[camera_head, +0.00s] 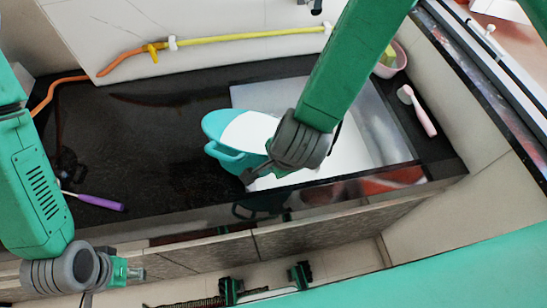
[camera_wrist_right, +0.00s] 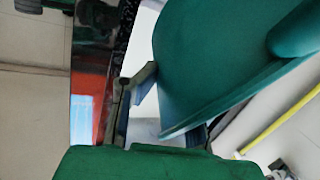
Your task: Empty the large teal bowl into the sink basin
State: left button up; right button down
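The large teal bowl (camera_head: 226,160) is in the middle of the head view, over the left part of the sink basin (camera_head: 375,110). It looks tilted, and a bright white area fills much of its mouth. A side handle shows at its lower left. My right gripper (camera_head: 256,172) is at the bowl's right side. In the right wrist view the bowl (camera_wrist_right: 220,70) is large, and its rim lies between the fingers of my right gripper (camera_wrist_right: 168,108). My left gripper (camera_head: 128,271) is at the lower left, away from the bowl; its finger opening is unclear.
A pink brush (camera_head: 418,112) and a pink dish (camera_head: 393,62) with a sponge are at right. A yellow-orange hose (camera_head: 230,38) runs along the back.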

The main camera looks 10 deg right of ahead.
jog(key=shift+r, duration=0.1)
dwell(0.7)
jog(key=shift+w+d+r+g+p, duration=0.1)
jog(key=shift+w+r+g+p, duration=0.3)
jog(key=shift+p, duration=0.5)
jog(key=shift+d+y+p, duration=0.15)
jog(key=shift+y+p, duration=0.3)
jog(key=shift+y, duration=0.05)
jog(key=shift+r+g, duration=0.1)
jog(key=shift+g, duration=0.2)
jog(key=shift+w+d+r+g+y+p, duration=0.3)
jog(key=shift+w+d+g+p, duration=0.15)
jog(key=shift+p, duration=0.9)
jog(key=shift+a, duration=0.1)
jog(key=shift+r, duration=0.1)
